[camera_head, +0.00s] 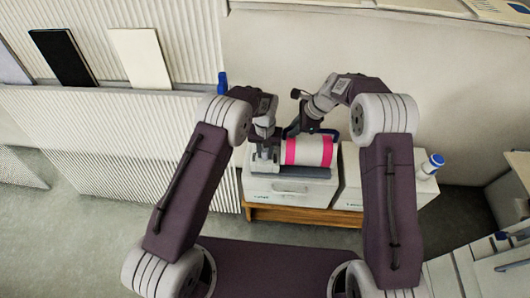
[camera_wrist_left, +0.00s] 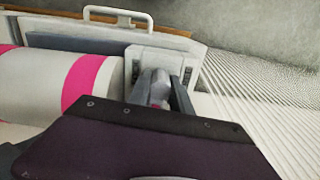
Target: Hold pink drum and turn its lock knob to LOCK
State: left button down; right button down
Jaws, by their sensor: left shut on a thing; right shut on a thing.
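The white drum with pink bands (camera_head: 310,151) lies on its side on a grey and white machine (camera_head: 290,190). It also shows at the left of the left wrist view (camera_wrist_left: 40,85). My left gripper (camera_head: 265,154) is at the drum's left end. In the left wrist view its fingers (camera_wrist_left: 160,90) are shut on a small, partly pinkish part at the end block, seemingly the lock knob; the fingers hide most of it. My right gripper (camera_head: 289,132) reaches down at the drum's back left edge, shut, seemingly on the drum; its grip is too small to see clearly. No LOCK marking is legible.
The machine stands on a wooden table (camera_head: 300,214). A white box (camera_head: 350,190) is beside it on the right, with a blue-topped white container (camera_head: 431,165) further right. A ribbed panel (camera_head: 120,135) stands at left, and a pale wall (camera_head: 400,55) behind.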

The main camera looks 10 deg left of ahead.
aim_at(265, 150)
pick_arm(q)
jog(key=shift+w+d+r+m, duration=0.1)
jog(key=shift+d+m, duration=0.05)
jog(key=shift+m, duration=0.95)
jog(key=shift+w+d+r+m, duration=0.1)
jog(key=shift+m, duration=1)
pick_arm(e)
jog(key=shift+s+a, duration=0.2)
pick_arm(q)
jog(key=c, duration=1.2)
grip_release()
pick_arm(e)
jog(key=shift+f, duration=0.1)
pick_arm(q)
jog(key=shift+o, duration=0.2)
jog(key=shift+f, duration=0.1)
pick_arm(e)
jog(key=shift+d, duration=0.1)
pick_arm(q)
jog(key=shift+s+a, duration=0.15)
pick_arm(e)
jog(key=shift+w, duration=0.1)
jog(key=shift+d, duration=0.1)
pick_arm(q)
notch_tip(265, 150, up, 12)
